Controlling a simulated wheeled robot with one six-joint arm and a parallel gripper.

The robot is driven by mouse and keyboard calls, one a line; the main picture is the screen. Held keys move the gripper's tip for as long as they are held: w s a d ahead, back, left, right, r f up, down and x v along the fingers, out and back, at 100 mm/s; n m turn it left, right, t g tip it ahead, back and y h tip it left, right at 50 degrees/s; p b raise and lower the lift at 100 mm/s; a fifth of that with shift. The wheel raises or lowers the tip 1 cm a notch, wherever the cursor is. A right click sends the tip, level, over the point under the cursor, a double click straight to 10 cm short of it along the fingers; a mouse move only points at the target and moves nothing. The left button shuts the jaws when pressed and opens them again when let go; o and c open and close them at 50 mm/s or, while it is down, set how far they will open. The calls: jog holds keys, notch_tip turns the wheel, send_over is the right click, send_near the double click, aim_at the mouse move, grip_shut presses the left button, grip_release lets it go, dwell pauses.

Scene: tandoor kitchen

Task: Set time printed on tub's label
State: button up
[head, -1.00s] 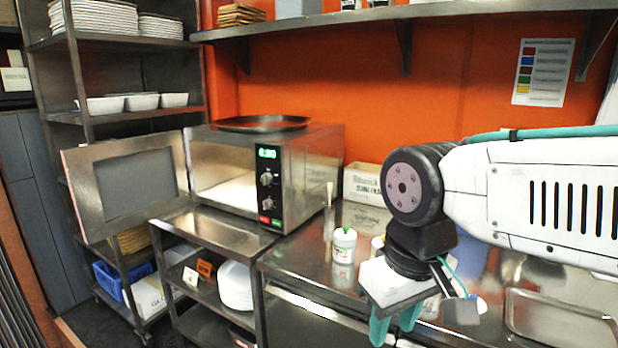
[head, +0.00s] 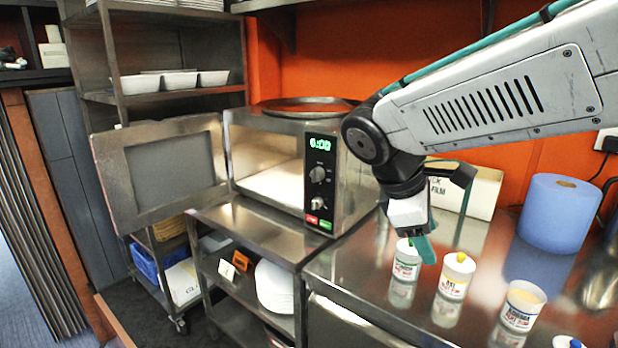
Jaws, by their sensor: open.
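The microwave (head: 290,170) stands on a steel stand with its door (head: 165,172) swung wide open to the left. Its cavity looks empty. Its green display (head: 319,143) appears to read 0:00. Two knobs sit below it, then a red button (head: 312,219) and a green button (head: 326,225). A white tub with green print (head: 405,265), a yellow-topped tub (head: 455,278) and an orange-topped tub (head: 522,305) stand on the counter. Their labels are too small to read fully. My gripper (head: 426,248) is open, above and beside the green-print tub, partly covering its top.
A blue roll (head: 550,213) and a carton (head: 470,190) stand at the back of the counter (head: 375,320). A dark round pan (head: 305,106) lies on the microwave. A blue-lidded container (head: 567,342) shows at the bottom edge. White bowls (head: 168,82) sit on the left rack.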

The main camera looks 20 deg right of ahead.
jog(key=w+n+t+h, duration=0.1)
jog(key=w+n+h, duration=0.4)
jog(key=w+n, duration=0.5)
jog(key=n+t+h, duration=0.5)
jog(key=n+t, duration=0.3)
jog(key=n, duration=0.7)
send_near(312, 176)
jog(key=d, duration=0.1)
jog(key=x, duration=0.8)
jog(key=shift+w+a, duration=0.1)
jog(key=shift+w, duration=0.15)
jog(key=c, duration=1)
